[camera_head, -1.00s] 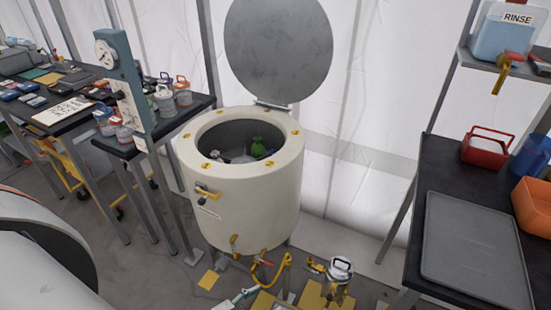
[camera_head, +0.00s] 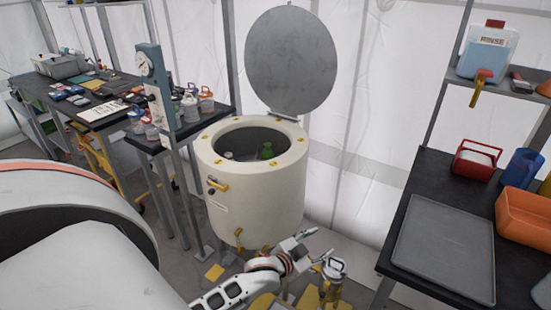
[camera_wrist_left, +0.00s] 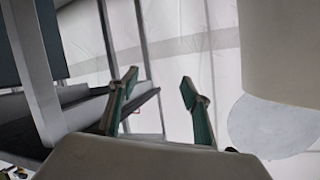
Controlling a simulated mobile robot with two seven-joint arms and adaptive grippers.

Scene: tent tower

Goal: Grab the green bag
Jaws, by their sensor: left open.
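The green bag (camera_head: 267,150) shows as a small green shape inside the open white drum (camera_head: 250,195); its lower part is hidden by the drum's rim. My left gripper (camera_head: 316,246) is outside the drum, low at its front right, with its fingers spread and nothing between them. In the left wrist view the two green-padded fingers (camera_wrist_left: 158,88) stand apart and empty. The green bag does not show in that view. My right gripper is not in view.
The drum's round grey lid (camera_head: 291,62) stands open behind it. A small metal canister (camera_head: 334,270) stands near my left gripper. A black table with a grey tray (camera_head: 445,248) is on the right. A cluttered bench (camera_head: 95,110) and a clock post (camera_head: 155,85) are on the left.

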